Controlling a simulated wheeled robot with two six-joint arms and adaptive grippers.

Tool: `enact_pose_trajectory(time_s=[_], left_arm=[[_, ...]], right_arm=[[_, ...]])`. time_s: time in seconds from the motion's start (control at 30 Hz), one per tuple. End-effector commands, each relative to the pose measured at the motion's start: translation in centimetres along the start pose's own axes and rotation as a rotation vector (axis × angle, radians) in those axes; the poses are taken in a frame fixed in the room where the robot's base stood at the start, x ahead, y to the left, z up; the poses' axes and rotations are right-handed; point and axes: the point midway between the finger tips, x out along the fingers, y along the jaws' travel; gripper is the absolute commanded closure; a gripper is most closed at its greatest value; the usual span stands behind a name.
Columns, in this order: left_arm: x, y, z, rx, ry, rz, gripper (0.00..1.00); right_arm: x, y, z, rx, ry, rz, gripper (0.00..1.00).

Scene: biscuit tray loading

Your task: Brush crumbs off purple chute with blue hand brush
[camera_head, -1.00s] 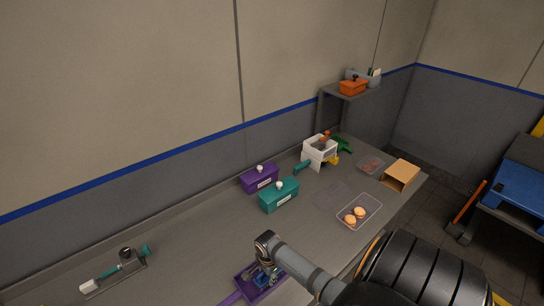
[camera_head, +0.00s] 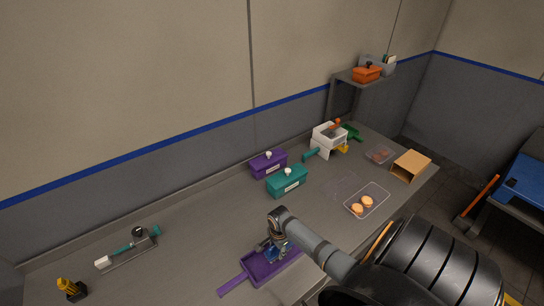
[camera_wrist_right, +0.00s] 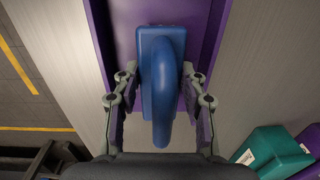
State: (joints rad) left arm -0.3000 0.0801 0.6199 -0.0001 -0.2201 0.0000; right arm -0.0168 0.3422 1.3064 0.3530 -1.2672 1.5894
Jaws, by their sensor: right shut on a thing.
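The purple chute (camera_head: 262,271) lies on the grey table near its front edge, with a long narrow handle-like strip reaching to the left. My right gripper (camera_head: 276,250) is over the chute, shut on the blue hand brush (camera_head: 272,256). In the right wrist view the blue brush (camera_wrist_right: 160,70) sits between the fingers of my right gripper (camera_wrist_right: 160,98), above the purple chute floor (camera_wrist_right: 180,12). The bristles are hidden below the brush body. My left gripper is not in view.
Purple (camera_head: 267,165) and teal (camera_head: 287,182) lidded boxes stand behind the chute. A clear tray (camera_head: 380,199) with round biscuits is to the right. A teal-handled tool (camera_head: 135,247) in a holder and a yellow-black item (camera_head: 70,288) are at left.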

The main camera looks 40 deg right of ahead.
Motion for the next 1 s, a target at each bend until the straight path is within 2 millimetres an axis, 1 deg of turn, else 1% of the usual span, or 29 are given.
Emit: enact_pose_trajectory(time_s=[0.03,0.27,0.37,0.6,0.7,1.0], left_arm=[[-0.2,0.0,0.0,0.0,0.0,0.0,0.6],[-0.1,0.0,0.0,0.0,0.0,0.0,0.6],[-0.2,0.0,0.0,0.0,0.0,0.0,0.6],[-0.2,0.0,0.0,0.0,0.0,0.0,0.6],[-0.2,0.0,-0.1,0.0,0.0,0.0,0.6],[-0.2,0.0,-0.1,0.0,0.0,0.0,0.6]], right_arm=[[-0.1,0.1,-0.5,0.001,0.002,0.003,0.83],[0.0,0.1,-0.9,0.001,0.002,0.002,0.83],[0.0,0.1,-1.6,0.001,0.003,0.001,0.83],[-0.2,0.0,-4.0,0.001,0.003,0.001,0.83],[-0.2,0.0,-4.6,0.001,0.001,0.0,0.83],[0.1,0.0,-4.5,0.0,-0.001,-0.001,0.83]])
